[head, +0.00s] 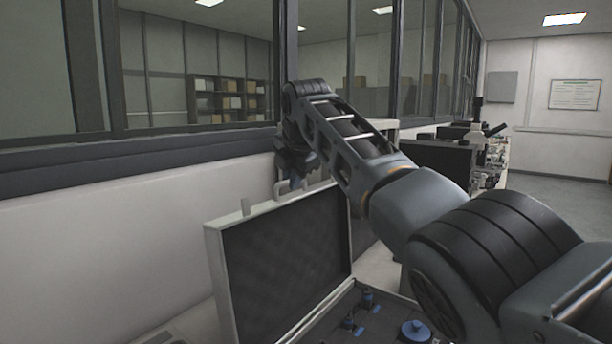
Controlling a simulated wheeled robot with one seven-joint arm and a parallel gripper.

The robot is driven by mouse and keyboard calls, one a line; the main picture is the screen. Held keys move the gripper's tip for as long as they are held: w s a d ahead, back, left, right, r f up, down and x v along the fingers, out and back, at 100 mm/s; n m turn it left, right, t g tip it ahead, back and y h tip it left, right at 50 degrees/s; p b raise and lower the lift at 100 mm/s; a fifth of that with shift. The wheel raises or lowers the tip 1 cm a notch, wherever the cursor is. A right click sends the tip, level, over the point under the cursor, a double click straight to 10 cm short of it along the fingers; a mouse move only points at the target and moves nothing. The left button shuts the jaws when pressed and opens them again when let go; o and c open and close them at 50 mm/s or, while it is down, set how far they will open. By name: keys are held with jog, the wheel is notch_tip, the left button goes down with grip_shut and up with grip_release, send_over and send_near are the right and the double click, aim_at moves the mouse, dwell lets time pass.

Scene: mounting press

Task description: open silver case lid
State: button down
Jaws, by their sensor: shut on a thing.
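The silver case stands open in the head view. Its lid (231,287) is raised close to upright, with a silver rim and dark foam lining facing me. My arm covers the right side of the case.
A white wall and window ledge (130,150) run close behind the case on the left. A bench with a microscope (478,135) and dark equipment (440,165) stands at the back right. Open floor (560,186) shows at the far right.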

jog(key=shift+w+a, duration=0.25)
jog(key=shift+a, duration=0.15)
jog(key=c, duration=1.2)
grip_release()
jog(key=shift+o, duration=0.2)
jog(key=b+v, duration=0.2)
jog(key=v, duration=0.5)
jog(key=shift+s+r, duration=0.2)
jog(key=shift+r, duration=0.1)
jog(key=shift+d, duration=0.1)
